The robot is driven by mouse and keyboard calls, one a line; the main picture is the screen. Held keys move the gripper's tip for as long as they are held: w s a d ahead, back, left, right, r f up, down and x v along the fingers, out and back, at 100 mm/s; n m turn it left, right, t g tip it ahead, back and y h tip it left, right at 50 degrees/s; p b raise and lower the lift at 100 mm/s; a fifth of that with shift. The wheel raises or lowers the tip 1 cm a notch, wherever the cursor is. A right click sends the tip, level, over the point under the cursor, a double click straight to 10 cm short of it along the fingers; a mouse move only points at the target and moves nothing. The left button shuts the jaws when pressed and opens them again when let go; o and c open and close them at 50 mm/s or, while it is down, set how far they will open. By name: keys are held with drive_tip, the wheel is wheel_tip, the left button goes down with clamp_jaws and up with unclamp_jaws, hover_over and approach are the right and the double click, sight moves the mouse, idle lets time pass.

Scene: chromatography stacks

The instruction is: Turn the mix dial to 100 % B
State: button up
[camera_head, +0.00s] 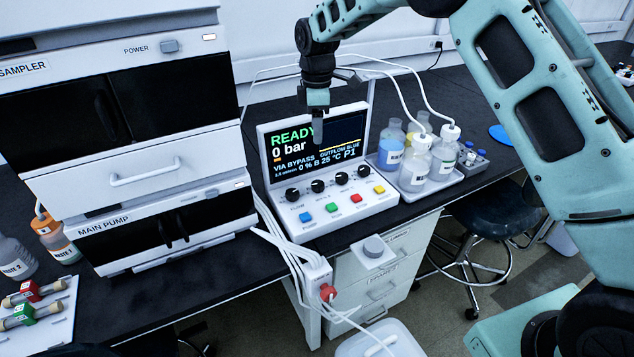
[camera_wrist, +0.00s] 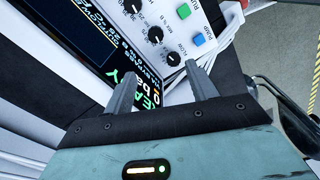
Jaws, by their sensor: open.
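The control panel (camera_head: 335,200) has a row of several black dials below its screen. The mix dial (camera_head: 318,186) is the second from the left. In the wrist view the mix dial (camera_wrist: 155,34) sits beyond the flow dial (camera_wrist: 173,59), with its label beside it. The screen (camera_head: 318,143) reads READY, 0 bar and 0 % B. My gripper (camera_head: 318,138) hangs in front of the screen, above the dials, and hides part of the display. In the wrist view my gripper (camera_wrist: 158,76) has its two fingers apart, with nothing between them.
Blue, green, red and yellow buttons (camera_head: 356,198) lie just below the dials. Bottles (camera_head: 415,163) with tubes stand in a tray on the right. The pump stack (camera_head: 165,232) rises on the left.

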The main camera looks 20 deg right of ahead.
sight(318, 183)
drive_tip(key=f+p, duration=0.1)
drive_tip(key=f, duration=0.5)
drive_tip(key=f+p, duration=0.1)
drive_tip(key=f, duration=0.5)
drive_tip(key=f+p, duration=0.1)
drive_tip(key=f, duration=0.4)
drive_tip(key=shift+w+d+f, duration=0.3)
drive_tip(key=shift+w+f, duration=0.05)
drive_tip(key=shift+f, duration=0.05)
drive_tip(key=c, duration=1)
